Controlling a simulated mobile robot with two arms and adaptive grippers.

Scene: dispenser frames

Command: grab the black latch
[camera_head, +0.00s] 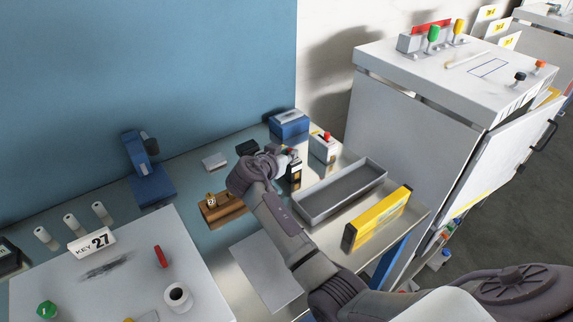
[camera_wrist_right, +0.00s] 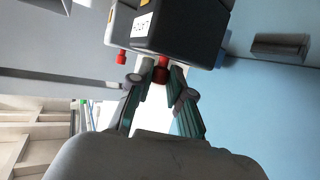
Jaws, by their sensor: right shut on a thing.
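My right gripper (camera_head: 284,159) is at the back of the steel workbench, beside a small black device (camera_head: 295,172). In the right wrist view, my right gripper (camera_wrist_right: 156,84) has its two fingertips close together on a short red knob (camera_wrist_right: 161,70) under a dark box (camera_wrist_right: 180,28) with a white label. A second red knob (camera_wrist_right: 121,57) sits to its left, outside the fingers. I cannot tell which part is the black latch; the fingers partly hide the knob. My left gripper is not in view.
A white box with a red button (camera_head: 322,148) and a blue box (camera_head: 289,124) stand close by. A grey tray (camera_head: 340,192) and a yellow level (camera_head: 377,216) lie to the right. A wooden block (camera_head: 222,208) is to the left. A white cabinet (camera_head: 420,120) stands at the right.

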